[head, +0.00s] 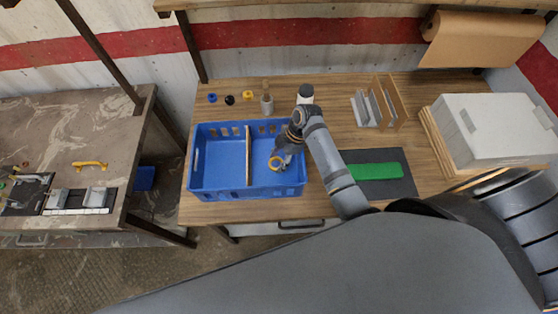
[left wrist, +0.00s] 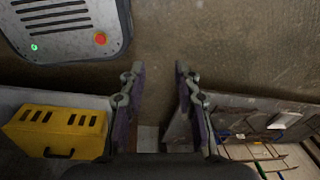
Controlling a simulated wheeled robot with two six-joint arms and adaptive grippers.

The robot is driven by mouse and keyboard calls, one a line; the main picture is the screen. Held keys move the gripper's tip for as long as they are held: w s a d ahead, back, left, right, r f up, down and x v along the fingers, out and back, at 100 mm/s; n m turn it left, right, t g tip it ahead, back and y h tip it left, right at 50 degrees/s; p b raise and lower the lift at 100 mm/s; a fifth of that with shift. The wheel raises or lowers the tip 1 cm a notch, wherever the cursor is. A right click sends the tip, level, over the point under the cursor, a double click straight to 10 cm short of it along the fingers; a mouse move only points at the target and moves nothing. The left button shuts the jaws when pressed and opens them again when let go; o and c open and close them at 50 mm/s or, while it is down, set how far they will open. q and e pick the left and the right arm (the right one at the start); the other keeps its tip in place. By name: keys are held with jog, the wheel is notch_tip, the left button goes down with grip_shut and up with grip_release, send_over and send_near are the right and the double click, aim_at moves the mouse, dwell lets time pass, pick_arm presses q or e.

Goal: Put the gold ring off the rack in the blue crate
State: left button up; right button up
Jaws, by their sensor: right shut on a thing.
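The blue crate (head: 216,186) stands on the wooden workbench, split by a wooden divider (head: 248,157). My right gripper (head: 279,156) reaches down into the crate's right compartment. It is shut on the gold ring (head: 277,167), which hangs at its fingertips inside the crate walls. I cannot tell whether the ring touches the crate floor. My left gripper (left wrist: 160,95) shows in the left wrist view with its fingers apart and nothing between them. It is away from the crate.
Small blue, black and yellow pieces (head: 230,99) and a bottle (head: 266,100) stand behind the crate. A green block (head: 372,170) lies on a dark mat to the right. A file rack (head: 385,103) and white box (head: 490,125) stand farther right. A yellow case (left wrist: 58,130) shows in the left wrist view.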

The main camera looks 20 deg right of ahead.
pick_arm(q)
jog(key=w, duration=0.6)
pick_arm(e)
jog(key=shift+w+a+f, duration=0.2)
jog(key=shift+w+a, duration=0.1)
jog(key=shift+a, duration=0.15)
jog(key=shift+c, duration=0.5)
jog(key=shift+s, duration=0.15)
jog(key=o, duration=1.1)
jog(key=shift+s+d, duration=0.25)
jog(key=shift+d, duration=0.05)
jog(key=shift+o, duration=0.7)
jog(key=shift+w, duration=0.1)
jog(key=shift+a, duration=0.15)
jog(key=shift+r+p, duration=0.3)
jog(key=shift+p, duration=0.05)
pick_arm(q)
jog(key=s+f+b, duration=0.1)
jog(key=s, duration=0.1)
jog(key=s+f+b, duration=0.1)
jog(key=f+b, duration=0.1)
jog(key=shift+s, duration=0.35)
pick_arm(e)
jog(key=v, duration=1.1)
jog(key=shift+r, duration=0.4)
